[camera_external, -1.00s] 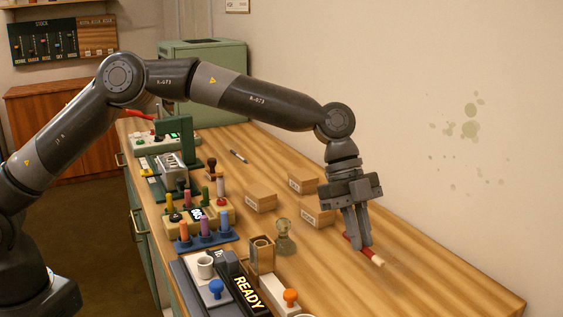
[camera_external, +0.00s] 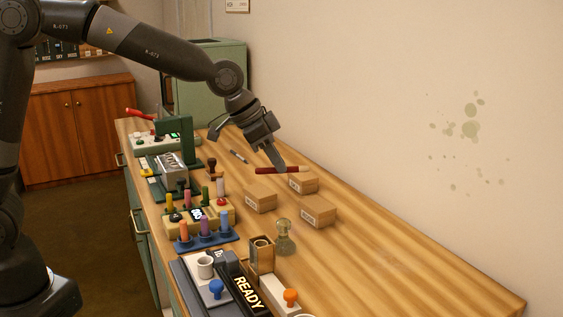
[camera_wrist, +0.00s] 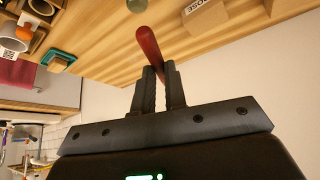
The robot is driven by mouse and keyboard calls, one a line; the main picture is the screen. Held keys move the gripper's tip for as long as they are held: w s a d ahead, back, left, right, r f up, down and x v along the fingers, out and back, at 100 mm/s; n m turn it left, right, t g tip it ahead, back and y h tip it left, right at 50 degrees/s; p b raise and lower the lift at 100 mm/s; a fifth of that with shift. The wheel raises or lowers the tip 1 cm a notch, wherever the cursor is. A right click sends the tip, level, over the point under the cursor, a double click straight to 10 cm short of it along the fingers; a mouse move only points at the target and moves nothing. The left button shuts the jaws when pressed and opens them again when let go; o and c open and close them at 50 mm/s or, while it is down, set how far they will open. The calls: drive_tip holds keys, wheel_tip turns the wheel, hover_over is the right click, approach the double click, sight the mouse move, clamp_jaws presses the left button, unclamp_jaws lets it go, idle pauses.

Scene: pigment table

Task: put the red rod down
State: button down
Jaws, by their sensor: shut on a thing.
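The red rod (camera_external: 277,170) is held in my gripper (camera_external: 281,168) in the external view. It lies roughly level, with a pale end on the right, above or behind the small cardboard boxes. I cannot tell its exact height over the table. In the wrist view, the red rod (camera_wrist: 149,45) sticks out beyond the closed fingers of my gripper (camera_wrist: 160,75). Its other end is hidden by the fingers.
Several cardboard boxes (camera_external: 261,197) stand just in front of the rod. A glass jar (camera_external: 285,238), a rack with coloured pegs (camera_external: 207,239) and a READY panel (camera_external: 247,291) stand nearer. The table (camera_external: 400,265) is bare at the right.

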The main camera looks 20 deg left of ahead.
drive_tip(key=w+a+r+n+t+y, duration=0.1)
drive_tip(key=w+a+r+n+t, duration=0.15)
drive_tip(key=a+n, duration=0.45)
drive_tip(key=m, duration=0.3)
hover_over(254, 176)
drive_tip(key=shift+g, duration=0.45)
wheel_tip(254, 176, down, 17)
drive_tip(key=shift+d+r, duration=0.1)
drive_tip(key=shift+r, duration=0.1)
drive_tip(key=shift+w+f, duration=0.2)
drive_tip(key=shift+f, duration=1.85)
drive_tip(key=shift+f, duration=0.15)
drive_tip(key=c, duration=1.5)
unclamp_jaws()
